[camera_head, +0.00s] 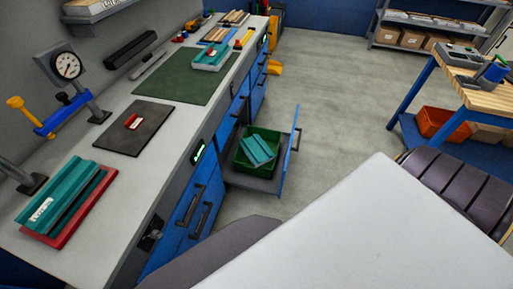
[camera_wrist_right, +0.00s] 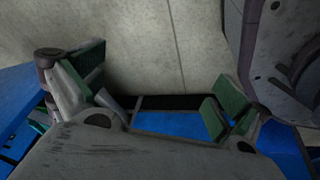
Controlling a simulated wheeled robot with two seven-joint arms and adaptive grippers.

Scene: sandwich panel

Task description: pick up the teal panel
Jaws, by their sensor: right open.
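Teal ribbed panels show in several places in the head view. One teal panel (camera_head: 57,195) with a white label lies on a red tray (camera_head: 84,219) at the near left end of the bench. A second teal panel (camera_head: 257,150) lies tilted in a green crate (camera_head: 243,171) in the open drawer. A third teal piece (camera_head: 212,54) sits in a pale tray on the green mat. My right gripper (camera_wrist_right: 154,82) shows in the right wrist view, fingers apart with green pads and nothing between them. No teal panel is clear in that view. My left gripper is not in view.
The open blue drawer (camera_head: 291,150) juts from the bench into the aisle. A dial gauge stand (camera_head: 67,66) rises at the bench's back left. A dark mat (camera_head: 125,138) holds a small red item. A wood-topped table (camera_head: 478,79) stands at right. The grey floor (camera_head: 340,100) between is clear.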

